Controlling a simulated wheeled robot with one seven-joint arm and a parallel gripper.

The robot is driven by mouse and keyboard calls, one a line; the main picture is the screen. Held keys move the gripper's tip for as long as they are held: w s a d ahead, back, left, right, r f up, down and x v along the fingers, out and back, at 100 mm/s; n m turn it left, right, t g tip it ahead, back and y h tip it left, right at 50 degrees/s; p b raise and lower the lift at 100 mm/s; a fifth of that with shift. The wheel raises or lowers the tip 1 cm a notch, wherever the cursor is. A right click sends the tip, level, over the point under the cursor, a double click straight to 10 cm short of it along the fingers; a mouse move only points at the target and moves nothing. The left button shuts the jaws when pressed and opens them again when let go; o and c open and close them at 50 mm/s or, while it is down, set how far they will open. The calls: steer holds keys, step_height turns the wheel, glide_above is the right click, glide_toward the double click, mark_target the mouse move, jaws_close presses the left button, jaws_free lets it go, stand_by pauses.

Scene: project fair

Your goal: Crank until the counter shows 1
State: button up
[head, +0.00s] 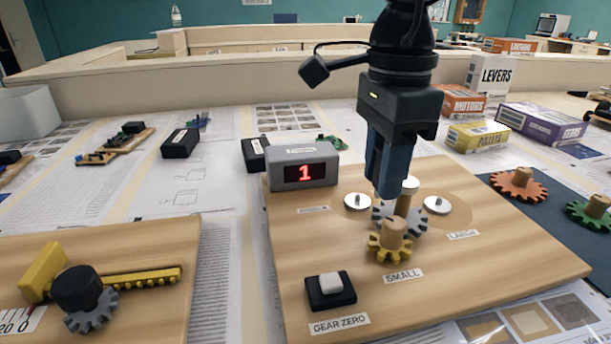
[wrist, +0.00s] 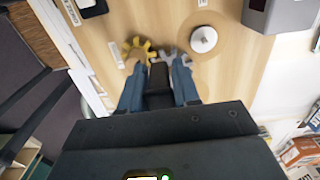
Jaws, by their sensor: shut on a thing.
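The counter (head: 304,174) is a grey box at the back left of the wooden gear board (head: 480,250), and its red display reads 1. A grey gear (head: 408,222) with an upright wooden post sits on the board, next to a yellow gear (head: 388,245) with a wooden knob, near the SMALL label. They appear to mesh. My gripper (head: 388,185) points down over the grey gear, its blue fingers shut at the post there. In the wrist view, the fingers (wrist: 158,90) reach the grey gear (wrist: 172,55) beside the yellow gear (wrist: 137,48); the gripped part is mostly hidden.
A GEAR ZERO button (head: 330,288) stands at the board's front left. White round pegs (head: 437,205) flank the grey gear. Orange (head: 518,184) and green gears lie on a dark mat at right. A rack-and-pinion board (head: 110,270) is at left.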

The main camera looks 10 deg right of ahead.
stand_by(0.9)
steer(key=o, duration=1)
steer(key=shift+o, duration=0.2)
steer(key=shift+r, duration=0.1)
steer(key=shift+r+p, duration=2.5)
steer(key=shift+r, duration=1.45)
